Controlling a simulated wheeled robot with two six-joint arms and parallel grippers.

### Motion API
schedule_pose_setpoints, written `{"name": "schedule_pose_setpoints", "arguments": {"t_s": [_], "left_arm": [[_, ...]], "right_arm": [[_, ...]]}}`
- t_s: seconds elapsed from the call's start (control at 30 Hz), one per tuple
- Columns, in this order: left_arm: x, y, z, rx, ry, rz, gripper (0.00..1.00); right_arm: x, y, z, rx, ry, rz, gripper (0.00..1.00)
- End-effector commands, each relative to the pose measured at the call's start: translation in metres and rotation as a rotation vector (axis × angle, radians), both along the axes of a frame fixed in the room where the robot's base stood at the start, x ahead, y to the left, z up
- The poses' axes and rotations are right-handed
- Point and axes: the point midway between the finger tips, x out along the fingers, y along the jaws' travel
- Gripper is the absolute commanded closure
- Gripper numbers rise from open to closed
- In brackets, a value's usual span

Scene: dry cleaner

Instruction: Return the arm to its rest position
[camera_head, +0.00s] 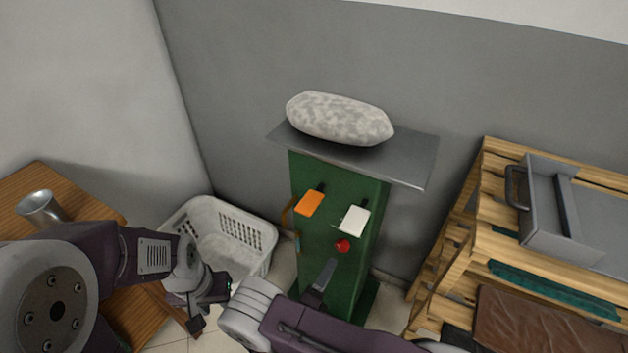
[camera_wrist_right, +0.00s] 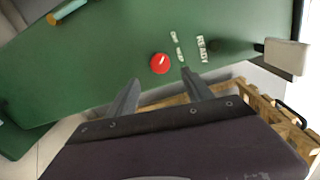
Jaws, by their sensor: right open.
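My right arm reaches in from the bottom right of the head view. Its gripper (camera_head: 325,275) is in front of the green cabinet (camera_head: 312,262), partly hidden by my own arm. In the right wrist view the gripper (camera_wrist_right: 162,88) is open and empty, with its two fingers apart. A red button (camera_wrist_right: 160,63) on the green panel lies just beyond the fingertips, a little apart from them; it also shows in the head view (camera_head: 343,246). My left arm comes in from the left, and its gripper (camera_head: 205,310) hangs beside the white basket, its jaws unclear.
A speckled pale bundle (camera_head: 340,118) lies on the grey top (camera_head: 410,155) of the cabinet. Orange (camera_head: 309,203) and white (camera_head: 355,219) handles stick out of its front. A white basket (camera_head: 247,238) stands left, a wooden table with a metal cup (camera_head: 41,207) further left, wooden shelving (camera_head: 483,242) right.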

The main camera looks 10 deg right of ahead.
Motion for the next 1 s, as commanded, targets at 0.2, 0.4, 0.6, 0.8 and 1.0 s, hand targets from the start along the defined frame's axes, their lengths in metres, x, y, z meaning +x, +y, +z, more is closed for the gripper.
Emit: {"name": "schedule_pose_setpoints", "arguments": {"t_s": [0.2,0.4,0.6,0.8,1.0], "left_arm": [[0.000,0.000,0.000,0.000,0.000,0.000,0.64],[0.000,0.000,0.000,0.000,0.000,0.000,0.64],[0.000,0.000,0.000,0.000,0.000,0.000,0.64],[0.000,0.000,0.000,0.000,0.000,0.000,0.64],[0.000,0.000,0.038,0.000,0.001,0.000,0.64]], "right_arm": [[-0.004,-0.033,0.015,0.142,-0.041,-0.187,0.40],[-0.082,-0.128,0.046,0.776,-0.428,-1.059,0.40],[-0.140,-0.116,0.059,1.281,-1.119,-1.867,0.40],[-0.127,-0.094,0.083,-1.320,1.583,2.069,0.40],[-0.106,-0.094,0.144,-1.001,1.473,1.671,0.40]]}}
